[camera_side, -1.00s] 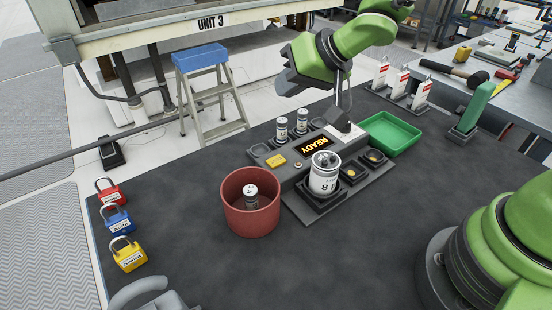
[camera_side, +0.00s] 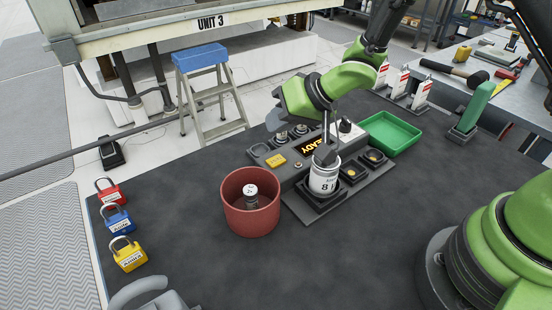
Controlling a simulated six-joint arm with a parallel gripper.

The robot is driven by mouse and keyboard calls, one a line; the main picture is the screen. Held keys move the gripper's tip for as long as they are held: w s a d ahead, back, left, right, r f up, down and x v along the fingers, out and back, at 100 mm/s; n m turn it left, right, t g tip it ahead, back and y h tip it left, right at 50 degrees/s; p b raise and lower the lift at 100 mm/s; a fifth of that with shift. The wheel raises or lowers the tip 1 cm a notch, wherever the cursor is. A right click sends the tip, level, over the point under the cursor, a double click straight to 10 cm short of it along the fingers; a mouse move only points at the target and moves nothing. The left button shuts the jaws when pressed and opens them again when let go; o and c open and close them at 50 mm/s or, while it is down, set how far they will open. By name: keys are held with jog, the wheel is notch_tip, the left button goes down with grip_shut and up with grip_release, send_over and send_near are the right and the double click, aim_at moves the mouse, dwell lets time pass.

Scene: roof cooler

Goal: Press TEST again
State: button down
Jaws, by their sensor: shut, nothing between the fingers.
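The tester (camera_side: 287,172) stands on the dark mat with its display (camera_side: 309,147) lit; the visible letters match READY. A yellow label (camera_side: 276,161) and a small round button (camera_side: 298,165) are on its front left; I cannot read which control is TEST. A white can marked 8 (camera_side: 323,180) stands upright in the tester's front socket. My gripper (camera_side: 325,156) is shut and empty, pointing down at the top of this can. It hides the can's top and part of the display; whether it touches is unclear.
Two small cans (camera_side: 281,137) stand behind the tester, partly hidden by my arm. A red bin (camera_side: 251,215) holding one small can is at the front left. An empty green tray (camera_side: 390,133) is at the right. Padlocks (camera_side: 118,219) lie at the left edge.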

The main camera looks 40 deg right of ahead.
aim_at(278, 159)
jog(key=shift+f, duration=2.5)
jog(key=shift+f, duration=0.1)
jog(key=shift+f, duration=0.3)
jog(key=shift+f, duration=0.4)
dwell(0.7)
jog(key=shift+r, duration=0.85)
jog(key=shift+r, duration=2.5)
